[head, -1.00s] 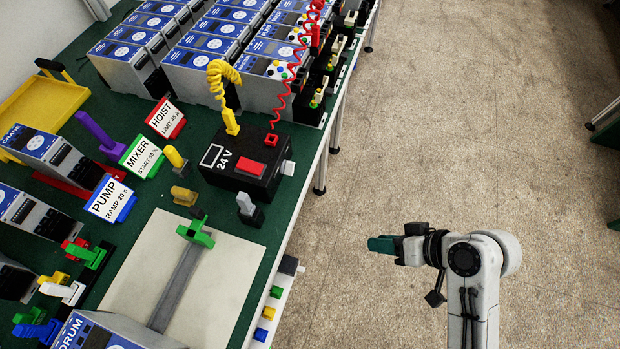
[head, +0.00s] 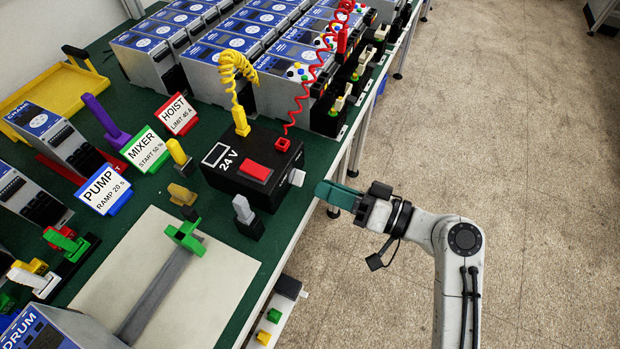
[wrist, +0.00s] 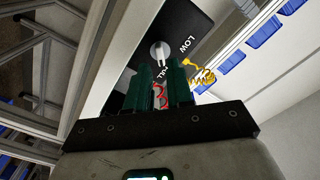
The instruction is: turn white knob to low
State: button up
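The white knob (head: 296,177) is on the right side face of the black 24 V box (head: 222,184), at the table's edge. In the wrist view the knob (wrist: 159,51) sits on a dark panel, with the word LOW (wrist: 178,36) to its upper right. A second label below the knob is partly hidden by my fingers. My gripper (head: 322,188) has teal fingers pointing left at the knob, a short gap away. In the wrist view my gripper (wrist: 161,68) is open, its fingers apart and empty, with the knob just beyond the tips.
A red block (head: 256,171) and yellow and red coiled cords (head: 313,88) are on top of the box. A grey lever on a black base (head: 248,216) stands in front of it. The floor (head: 500,130) to the right is clear.

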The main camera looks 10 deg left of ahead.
aim_at(303, 181)
jog(key=shift+x, duration=2.3)
grip_shut()
